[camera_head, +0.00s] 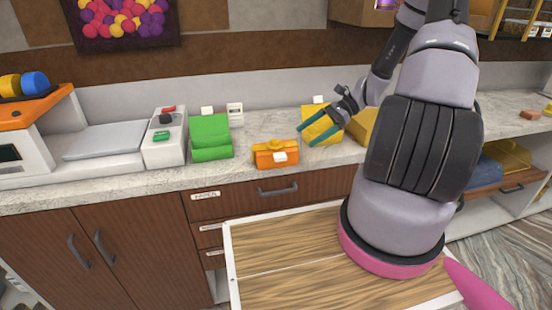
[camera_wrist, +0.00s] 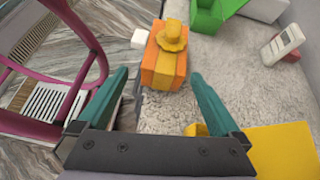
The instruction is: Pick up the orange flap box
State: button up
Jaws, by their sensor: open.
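The orange flap box (camera_head: 275,155) stands near the front edge of the counter, with a yellow bow-like piece on top and a small white tag on its front. It also shows in the wrist view (camera_wrist: 163,62), beyond my fingertips and between their lines. My gripper (camera_head: 318,133) is open and empty, with its teal fingers apart above the counter to the right of the box. In the wrist view my gripper (camera_wrist: 158,85) has clear space between its fingers, and the box lies ahead of them. I see no contact with the box.
A green box (camera_head: 211,136) stands left of the orange box. A yellow box (camera_head: 321,124) sits behind my fingers, and also shows in the wrist view (camera_wrist: 285,152). A white device (camera_head: 164,140) stands further left. The wood-topped surface (camera_head: 290,245) lies below the counter.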

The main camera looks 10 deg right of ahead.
aim_at(279, 154)
jog(key=f, duration=0.1)
jog(key=f+m+y, duration=0.1)
jog(key=shift+w+f+m+t, duration=0.2)
jog(key=shift+f+m+t, duration=0.1)
jog(key=shift+f+t, duration=0.1)
jog(key=x, duration=1)
jog(key=shift+a, duration=0.45)
jog(key=shift+r, duration=0.1)
jog(key=c, duration=1.2)
